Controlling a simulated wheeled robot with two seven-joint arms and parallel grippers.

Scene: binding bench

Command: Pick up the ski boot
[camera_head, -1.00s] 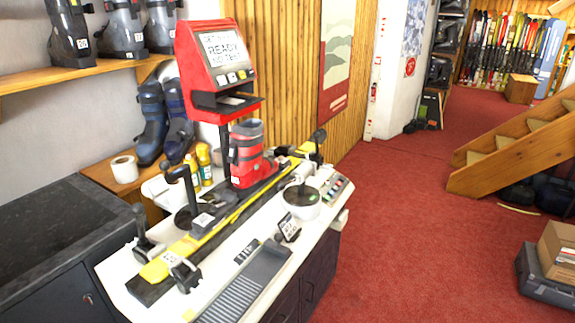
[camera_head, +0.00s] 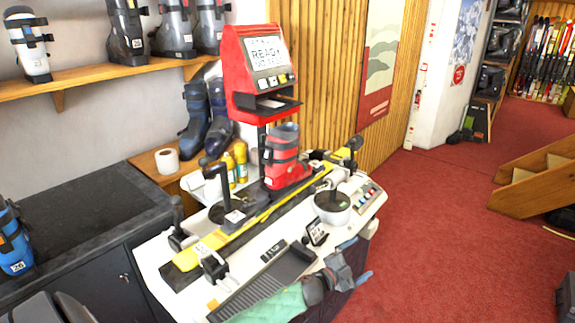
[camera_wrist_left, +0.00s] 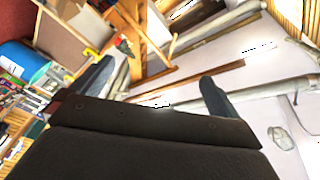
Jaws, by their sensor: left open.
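A red and grey ski boot (camera_head: 287,172) stands upright on the long black and yellow fixture (camera_head: 262,212) on the white bench, in front of the red screen unit. My left gripper (camera_head: 356,261) is at the bench's near right edge in the head view, open and empty, well below and to the right of the boot. In the left wrist view its two fingers (camera_wrist_left: 157,77) are spread with nothing between them; the boot is not seen there. My right gripper is not in view.
A red unit with a screen (camera_head: 262,70) stands behind the boot. Yellow bottles (camera_head: 240,160), a white round pot (camera_head: 332,207) and black clamp posts crowd the bench. Other boots stand on the shelf (camera_head: 90,73) and below it. Red floor (camera_head: 430,230) is open at right.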

